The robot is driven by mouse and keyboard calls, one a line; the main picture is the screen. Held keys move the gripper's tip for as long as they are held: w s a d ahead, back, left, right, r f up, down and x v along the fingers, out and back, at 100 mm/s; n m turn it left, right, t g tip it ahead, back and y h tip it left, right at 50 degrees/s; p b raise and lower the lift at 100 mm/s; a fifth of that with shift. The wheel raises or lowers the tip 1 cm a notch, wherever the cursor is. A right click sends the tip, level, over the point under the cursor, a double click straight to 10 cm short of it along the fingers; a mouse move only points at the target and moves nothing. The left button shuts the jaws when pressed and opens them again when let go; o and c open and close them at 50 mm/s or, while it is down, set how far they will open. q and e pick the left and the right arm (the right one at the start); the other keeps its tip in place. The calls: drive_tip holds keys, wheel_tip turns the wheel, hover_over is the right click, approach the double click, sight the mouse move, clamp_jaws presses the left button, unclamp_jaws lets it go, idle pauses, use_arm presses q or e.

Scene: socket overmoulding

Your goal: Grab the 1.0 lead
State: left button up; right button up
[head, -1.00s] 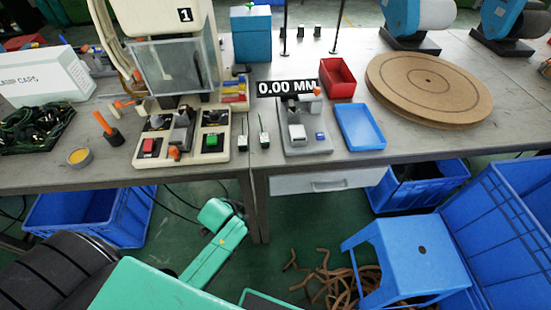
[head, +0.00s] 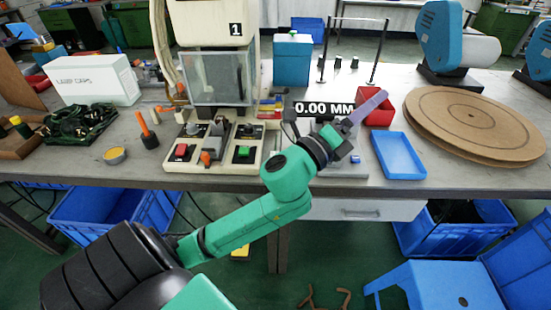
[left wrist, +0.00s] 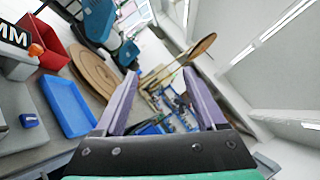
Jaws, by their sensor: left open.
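I cannot pick out a lead marked 1.0 in either current view. My right gripper is in neither current view.
A blue tray (head: 398,156) and a red bin (head: 378,116) are near the left gripper. Round brown boards (head: 476,118) lie at the right. The press (head: 215,80) with its control base (head: 215,163) stands left of my forearm. A blue stool (head: 440,285) is in front.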

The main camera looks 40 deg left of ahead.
use_arm(q)
drive_tip(key=s+d+r+m+g+h, duration=0.3)
drive_tip(key=d+m+h, duration=0.35)
drive_tip(key=m, duration=0.55)
drive_tip(key=s+d+m+g+h, duration=0.1)
drive_tip(key=d+m+g+h, duration=0.4)
drive_tip(key=m, duration=0.5)
drive_tip(key=m+g+y, duration=0.9)
drive_tip(key=m+y, duration=0.7)
drive_tip(key=y, duration=0.4)
approach(276, 148)
drive_tip(key=s+d+r, duration=0.5)
drive_tip(key=s+r, duration=0.1)
drive_tip(key=x, duration=1.4)
drive_tip(key=shift+s+a+f, duration=0.2)
drive_tip(key=shift+a, duration=0.2)
clamp_jaws()
drive_tip(key=shift+r, duration=0.15)
